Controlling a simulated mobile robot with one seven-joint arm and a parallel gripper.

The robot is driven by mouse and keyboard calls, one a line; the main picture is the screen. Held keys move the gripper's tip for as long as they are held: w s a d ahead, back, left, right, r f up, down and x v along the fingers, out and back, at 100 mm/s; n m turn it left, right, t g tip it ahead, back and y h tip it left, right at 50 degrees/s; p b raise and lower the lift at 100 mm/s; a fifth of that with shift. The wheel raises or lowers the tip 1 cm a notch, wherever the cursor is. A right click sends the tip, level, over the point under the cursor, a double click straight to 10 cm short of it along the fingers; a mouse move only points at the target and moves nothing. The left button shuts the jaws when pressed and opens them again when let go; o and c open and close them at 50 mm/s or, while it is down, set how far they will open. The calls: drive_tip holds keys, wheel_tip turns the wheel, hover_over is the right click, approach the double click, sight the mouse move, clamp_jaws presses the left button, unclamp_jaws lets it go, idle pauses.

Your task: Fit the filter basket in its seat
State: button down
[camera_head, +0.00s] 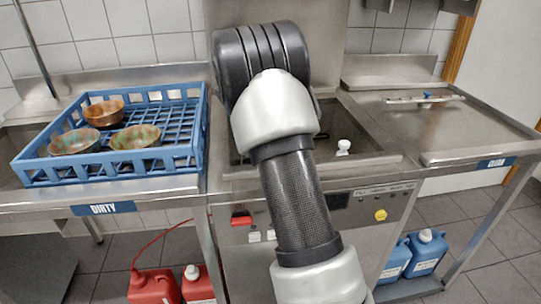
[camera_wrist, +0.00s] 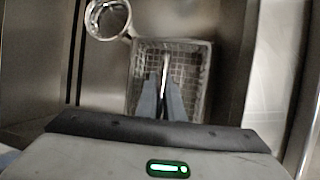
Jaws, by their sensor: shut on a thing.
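The filter basket (camera_wrist: 198,62) is a rectangular wire-mesh basket in the upper middle of the wrist view. My gripper (camera_wrist: 164,88) reaches over it, its two fingers shut on the basket's bright upright handle bar. A round metal ring (camera_wrist: 88,20) with a shiny inside lies at the basket's upper left; I cannot tell whether it is the seat. In the head view my arm covers the gripper and basket, over the open steel tub (camera_head: 330,150) of the middle machine. The basket's underside and its contact with the floor of the tub are hidden.
A blue rack (camera_head: 110,172) with several bowls stands on the left counter, marked DIRTY. Steel walls flank the basket.

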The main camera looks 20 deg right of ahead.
drive_tip(key=shift+f, duration=0.25)
drive_tip(key=c, duration=1.8)
unclamp_jaws()
drive_tip(key=p+v, duration=0.3)
drive_tip(key=v, duration=0.9)
drive_tip(key=shift+p, duration=0.3)
